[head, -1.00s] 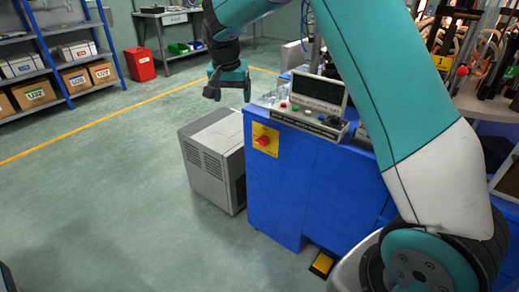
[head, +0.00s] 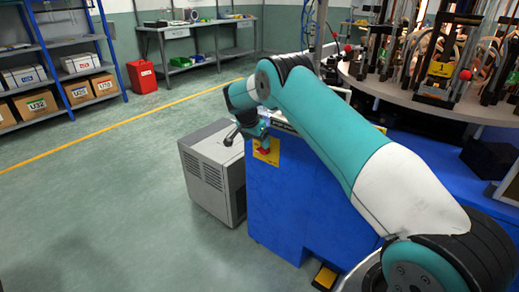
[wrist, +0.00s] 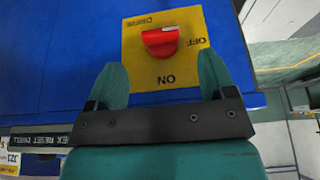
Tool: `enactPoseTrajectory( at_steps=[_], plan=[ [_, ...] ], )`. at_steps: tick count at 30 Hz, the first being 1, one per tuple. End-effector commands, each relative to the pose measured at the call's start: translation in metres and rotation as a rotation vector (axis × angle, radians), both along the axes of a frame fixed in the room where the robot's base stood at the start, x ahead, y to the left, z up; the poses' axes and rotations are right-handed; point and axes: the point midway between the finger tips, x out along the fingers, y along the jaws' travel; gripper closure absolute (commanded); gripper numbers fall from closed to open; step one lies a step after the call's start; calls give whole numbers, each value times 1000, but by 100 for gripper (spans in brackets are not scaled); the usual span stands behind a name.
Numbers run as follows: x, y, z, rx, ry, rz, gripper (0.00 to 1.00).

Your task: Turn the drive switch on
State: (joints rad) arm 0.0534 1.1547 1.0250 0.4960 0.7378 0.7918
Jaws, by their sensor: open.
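The drive switch (wrist: 160,41) is a red rotary knob on a yellow plate (wrist: 165,73) on the blue cabinet's face. The plate reads DRIVE, OFF and ON, upside down in the wrist view. The knob's ridge lies roughly crosswise there; I cannot tell its exact setting. My gripper (wrist: 162,64) is open and empty. Its two teal fingers point at the plate, one each side of the knob's line, with the knob just beyond the tips and apparently untouched. In the head view my gripper (head: 255,132) is close to the plate (head: 268,155), partly covering it.
The blue cabinet (head: 290,205) carries a round fixture table (head: 440,100) with several clamps. A grey box unit (head: 212,175) stands close at its left. A yellow pedal (head: 325,276) is on the floor by the cabinet. Open floor lies to the left.

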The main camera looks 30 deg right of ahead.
Motion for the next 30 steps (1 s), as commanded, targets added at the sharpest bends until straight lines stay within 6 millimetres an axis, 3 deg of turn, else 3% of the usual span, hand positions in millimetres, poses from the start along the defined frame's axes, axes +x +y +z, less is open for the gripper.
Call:
enactPoseTrajectory(
  at_steps=[3,9,20,21,27,30],
  plan=[
    [3,-9,-23,0,1,-2,23],
    [6,-18,-44,0,0,1,23],
    [7,-20,-50,0,-1,1,23],
    [7,-20,-50,0,-1,1,26],
    [7,-19,-50,0,0,1,72],
    [7,-19,-50,0,0,1,73]
  ],
)
